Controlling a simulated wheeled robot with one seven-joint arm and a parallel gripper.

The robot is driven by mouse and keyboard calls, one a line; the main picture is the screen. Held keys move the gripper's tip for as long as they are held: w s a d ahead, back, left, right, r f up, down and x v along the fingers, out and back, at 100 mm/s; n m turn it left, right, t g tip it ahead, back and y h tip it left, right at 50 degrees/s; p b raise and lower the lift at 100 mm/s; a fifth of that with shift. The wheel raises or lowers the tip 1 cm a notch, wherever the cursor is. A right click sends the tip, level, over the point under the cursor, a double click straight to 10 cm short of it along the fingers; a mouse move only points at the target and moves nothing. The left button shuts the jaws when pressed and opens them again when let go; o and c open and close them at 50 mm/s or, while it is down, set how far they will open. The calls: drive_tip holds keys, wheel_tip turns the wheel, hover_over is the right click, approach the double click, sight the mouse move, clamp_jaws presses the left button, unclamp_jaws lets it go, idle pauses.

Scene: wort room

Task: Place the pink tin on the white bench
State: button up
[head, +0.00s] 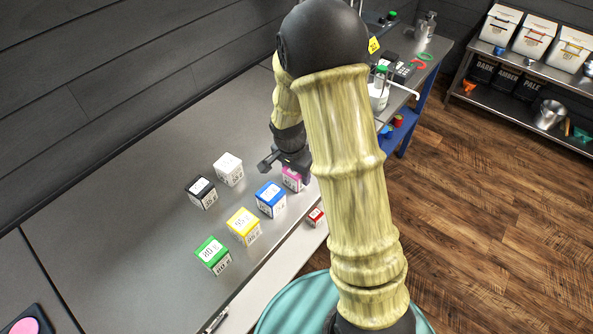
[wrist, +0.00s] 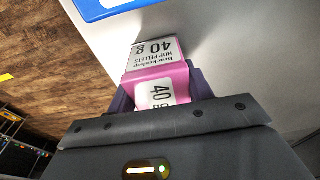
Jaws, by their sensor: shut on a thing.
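The pink tin (head: 291,178) is a small cube with a white label and pink sides, near the right end of the row of tins in the head view. My gripper (head: 288,160) is shut on it from above. In the wrist view the pink tin (wrist: 160,75) sits between the two dark fingers, its label reading 40 g hop pellets. I cannot tell whether the tin touches the surface below. The long bench top (head: 130,215) looks grey in the head view; its front strip (head: 280,265) is paler. The bench is pale in the wrist view (wrist: 235,35).
A blue tin (head: 270,198) stands close to the pink one. Yellow (head: 243,226), green (head: 213,254), black (head: 201,192) and white (head: 229,168) tins stand nearby. A red tin (head: 316,217) is at the front edge. The left part of the bench is mostly clear.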

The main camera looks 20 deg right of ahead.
sight(292, 172)
drive_tip(key=o, duration=1.1)
drive_tip(key=shift+f, duration=0.1)
drive_tip(key=shift+w+r, duration=0.1)
drive_tip(key=shift+r, duration=0.5)
drive_tip(key=r, duration=0.3)
drive_tip(key=s+a+r, duration=0.1)
drive_tip(key=r, duration=0.7)
drive_tip(key=shift+s+a, duration=0.2)
drive_tip(key=shift+a, duration=0.05)
drive_tip(key=s+n, duration=0.3)
drive_tip(key=s, duration=0.1)
drive_tip(key=s+d+f+n+t, duration=0.1)
drive_tip(key=s+n, duration=0.3)
drive_tip(key=s, duration=0.1)
drive_tip(key=s+n+y, duration=0.1)
drive_tip(key=s+n, duration=0.2)
drive_tip(key=s, duration=0.1)
drive_tip(key=shift+s+d+f+n+t, duration=0.2)
drive_tip(key=shift+d+n+t, duration=0.1)
drive_tip(key=shift+n, duration=0.1)
